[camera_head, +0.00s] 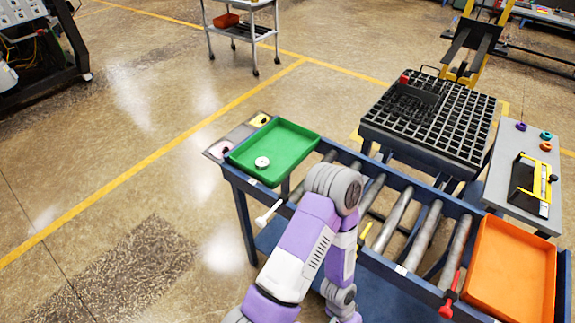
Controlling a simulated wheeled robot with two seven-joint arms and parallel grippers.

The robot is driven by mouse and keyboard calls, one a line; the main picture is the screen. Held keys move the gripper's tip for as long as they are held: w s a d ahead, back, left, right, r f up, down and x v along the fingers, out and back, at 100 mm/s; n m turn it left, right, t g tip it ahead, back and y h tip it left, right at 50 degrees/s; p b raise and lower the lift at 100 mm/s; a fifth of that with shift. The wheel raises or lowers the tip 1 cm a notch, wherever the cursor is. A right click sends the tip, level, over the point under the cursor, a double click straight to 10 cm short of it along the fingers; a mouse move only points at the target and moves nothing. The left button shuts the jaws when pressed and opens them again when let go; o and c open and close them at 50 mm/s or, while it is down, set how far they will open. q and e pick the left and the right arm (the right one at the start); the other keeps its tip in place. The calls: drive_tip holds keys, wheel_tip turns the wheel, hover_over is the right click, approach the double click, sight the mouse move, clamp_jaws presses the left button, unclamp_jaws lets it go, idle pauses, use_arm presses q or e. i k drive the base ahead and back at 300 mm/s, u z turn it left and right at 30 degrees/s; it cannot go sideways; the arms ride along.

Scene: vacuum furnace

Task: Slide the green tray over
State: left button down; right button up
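The green tray (285,148) lies at the left end of the roller table, partly on the rollers and beside a small grey panel. A small white ring-shaped part (262,162) sits in it. A purple and white arm of mine rises from the bottom middle and bends at its elbow just right of the tray, covering part of the rollers. Neither gripper shows in this view. I see nothing touching the tray from above.
Bare rollers (393,222) run from the green tray to an orange tray (512,270) at the right end. A white-handled lever (268,217) and a red-handled lever (449,298) stand on the near rail. A black grid table (428,118) stands behind.

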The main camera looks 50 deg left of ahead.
sight(286, 144)
drive_tip(key=z, duration=2.45)
drive_tip(key=k, duration=1.6)
drive_tip(key=u, duration=2.25)
